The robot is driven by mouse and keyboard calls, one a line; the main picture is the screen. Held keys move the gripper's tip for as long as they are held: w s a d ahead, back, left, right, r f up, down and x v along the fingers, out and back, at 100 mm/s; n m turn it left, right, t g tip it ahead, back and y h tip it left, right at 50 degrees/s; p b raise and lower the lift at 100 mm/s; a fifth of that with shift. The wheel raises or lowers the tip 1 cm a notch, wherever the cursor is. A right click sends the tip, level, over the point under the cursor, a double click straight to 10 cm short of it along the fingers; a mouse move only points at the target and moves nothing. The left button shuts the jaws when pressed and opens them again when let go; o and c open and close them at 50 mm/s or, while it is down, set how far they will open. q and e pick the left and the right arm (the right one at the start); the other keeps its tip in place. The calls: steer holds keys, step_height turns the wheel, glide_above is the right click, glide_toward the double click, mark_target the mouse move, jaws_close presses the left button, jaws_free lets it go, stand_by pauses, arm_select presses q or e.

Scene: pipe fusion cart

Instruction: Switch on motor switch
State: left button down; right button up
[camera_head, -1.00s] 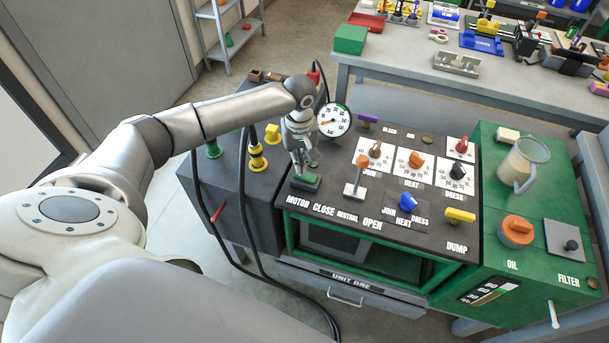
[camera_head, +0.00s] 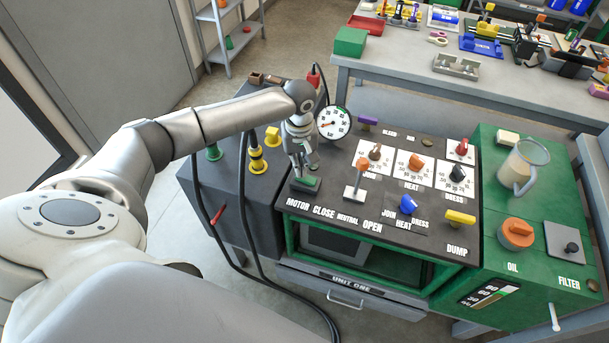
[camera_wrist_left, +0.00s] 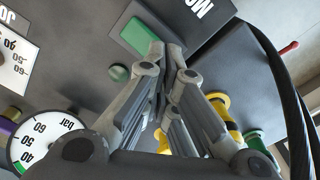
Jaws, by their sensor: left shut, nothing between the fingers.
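The motor switch (camera_head: 305,184) is a green rocker on a dark base, behind the MOTOR label on the black cart panel (camera_head: 335,205). It also shows as a green block at the top of the left wrist view (camera_wrist_left: 136,36). My left gripper (camera_head: 302,173) points down over the switch, its fingertips at or just above it. In the left wrist view the fingers (camera_wrist_left: 164,50) are close together and empty, by the green block's edge. I cannot tell whether they touch it. My right gripper is not in view.
A lever with an orange knob (camera_head: 361,168) stands right of the switch. A pressure gauge (camera_head: 334,123) stands behind it. Yellow and green fittings (camera_head: 257,160) and dark hoses (camera_head: 248,205) are at the left. A blue knob (camera_head: 407,204) sits further right.

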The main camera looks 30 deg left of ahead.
arm_select(q)
steer(key=shift+f, duration=0.2)
stand_by(0.6)
steer(key=shift+f+b, duration=0.3)
steer(key=shift+f, duration=0.85)
stand_by(0.4)
step_height(320, 180, up, 7)
steer(key=p, duration=0.9)
steer(key=shift+r, duration=0.15)
stand_by(0.4)
